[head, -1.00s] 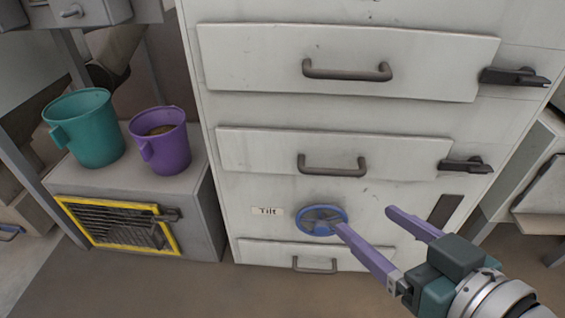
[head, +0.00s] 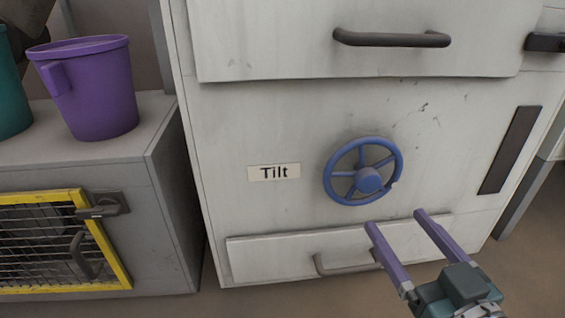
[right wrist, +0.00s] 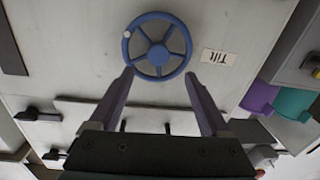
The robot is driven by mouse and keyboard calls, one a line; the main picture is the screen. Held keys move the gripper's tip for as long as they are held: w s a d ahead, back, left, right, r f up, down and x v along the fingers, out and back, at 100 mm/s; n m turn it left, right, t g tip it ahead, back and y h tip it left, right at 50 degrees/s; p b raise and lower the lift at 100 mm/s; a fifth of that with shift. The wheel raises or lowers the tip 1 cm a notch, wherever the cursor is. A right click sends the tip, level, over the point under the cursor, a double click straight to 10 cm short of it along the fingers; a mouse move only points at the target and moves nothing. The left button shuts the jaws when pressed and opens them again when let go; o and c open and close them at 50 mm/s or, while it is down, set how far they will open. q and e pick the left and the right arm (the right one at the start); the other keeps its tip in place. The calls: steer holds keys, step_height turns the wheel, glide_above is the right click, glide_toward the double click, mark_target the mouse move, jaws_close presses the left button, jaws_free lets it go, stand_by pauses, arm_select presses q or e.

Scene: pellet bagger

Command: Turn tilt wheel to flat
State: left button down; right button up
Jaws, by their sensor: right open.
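The blue spoked tilt wheel (head: 363,171) is mounted on the front of the pale cabinet, right of the label reading "Tilt" (head: 274,172). It also shows in the right wrist view (right wrist: 158,50), with a pale round spot on its rim. My right gripper (head: 394,218) is open and empty, its two purple fingers pointing up just below the wheel in the head view. In the right wrist view its fingertips (right wrist: 158,72) spread at either side of the wheel's near edge. Whether they touch the rim I cannot tell. My left gripper is out of view.
A drawer handle (head: 392,39) sits above the wheel, and a low drawer (head: 270,252) is below it. A dark strip (head: 510,150) is at the right. A purple bucket (head: 88,88) stands on the grey box with a yellow-framed mesh door (head: 115,255) at left.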

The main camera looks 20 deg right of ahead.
mark_target(372, 185)
steer(key=w+b, duration=0.1)
steer(key=w, duration=0.2)
steer(key=w+d+b, duration=0.1)
steer(key=w+b, duration=0.1)
steer(key=w, duration=0.1)
steer(key=w+b, duration=0.1)
steer(key=w, duration=0.1)
steer(key=shift+w+d, duration=0.4)
steer(key=shift+w, duration=0.3)
steer(key=c, duration=1.1)
jaws_close()
